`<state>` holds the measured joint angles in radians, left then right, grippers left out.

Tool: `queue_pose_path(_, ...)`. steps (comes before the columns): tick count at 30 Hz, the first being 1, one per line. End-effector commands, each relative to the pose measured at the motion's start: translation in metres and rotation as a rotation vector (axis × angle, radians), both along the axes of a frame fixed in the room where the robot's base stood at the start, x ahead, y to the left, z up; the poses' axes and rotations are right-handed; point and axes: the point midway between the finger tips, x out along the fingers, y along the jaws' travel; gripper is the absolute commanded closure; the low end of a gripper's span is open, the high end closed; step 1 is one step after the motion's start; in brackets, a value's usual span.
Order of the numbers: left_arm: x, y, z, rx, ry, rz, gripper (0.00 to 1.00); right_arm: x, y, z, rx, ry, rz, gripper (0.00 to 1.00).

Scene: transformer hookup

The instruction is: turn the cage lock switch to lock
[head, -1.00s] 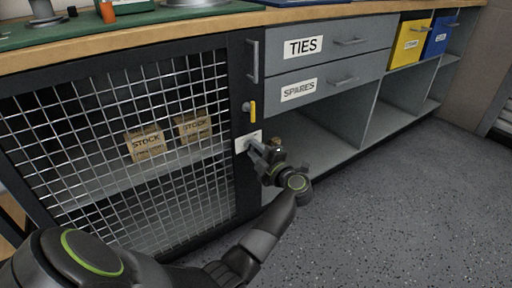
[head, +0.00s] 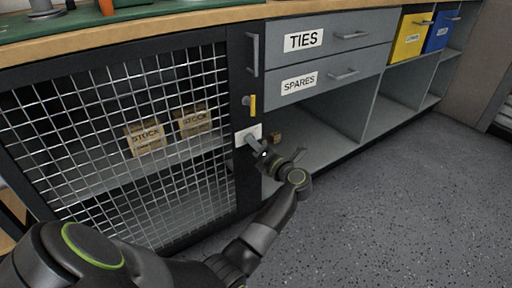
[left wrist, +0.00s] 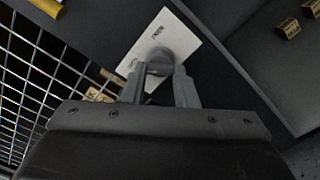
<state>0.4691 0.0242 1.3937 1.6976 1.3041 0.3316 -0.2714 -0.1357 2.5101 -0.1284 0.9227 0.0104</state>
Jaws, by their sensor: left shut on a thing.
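The cage lock switch is a grey knob (left wrist: 159,62) on a white plate (left wrist: 178,38), on the dark post beside the mesh cage door. The plate (head: 242,134) also shows in the head view. My left gripper (head: 256,143) reaches it from the front right. In the left wrist view, the two grey fingers (left wrist: 160,82) lie on either side of the knob and are shut on it. Small dark markings on the plate are too small to read. The gripper hides part of the knob in the head view. My right gripper is not in view.
The mesh cage door (head: 120,150) stands closed, with STOCK boxes (head: 147,139) behind it. A yellow handle (head: 253,104) sits just above the plate. Open grey shelves (head: 330,140) lie to the right, with a small brown box (head: 275,138) inside. The floor in front is clear.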

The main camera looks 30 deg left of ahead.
Motion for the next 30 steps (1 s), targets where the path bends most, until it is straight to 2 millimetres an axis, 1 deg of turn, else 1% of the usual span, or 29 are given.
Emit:
queue_pose_path(3, 0.000, 0.000, -0.002, -0.026, -0.061, 0.001, 0.97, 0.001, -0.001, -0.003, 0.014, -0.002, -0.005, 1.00)
queue_pose_path(6, 0.000, 0.000, -0.002, -0.043, -0.102, 0.001, 0.97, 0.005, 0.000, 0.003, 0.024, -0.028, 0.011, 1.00)
queue_pose_path(12, 0.000, 0.000, -0.001, -0.064, -0.152, 0.001, 0.97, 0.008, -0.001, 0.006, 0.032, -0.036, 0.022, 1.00)
queue_pose_path(27, 0.000, 0.000, -0.001, -0.071, -0.168, 0.000, 0.97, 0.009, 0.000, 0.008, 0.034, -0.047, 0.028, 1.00)
queue_pose_path(28, 0.000, 0.000, -0.001, -0.071, -0.168, 0.000, 0.73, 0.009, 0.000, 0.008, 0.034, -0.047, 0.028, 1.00)
queue_pose_path(30, 0.000, 0.000, -0.001, -0.071, -0.168, 0.000, 0.63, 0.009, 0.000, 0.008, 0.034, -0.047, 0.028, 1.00)
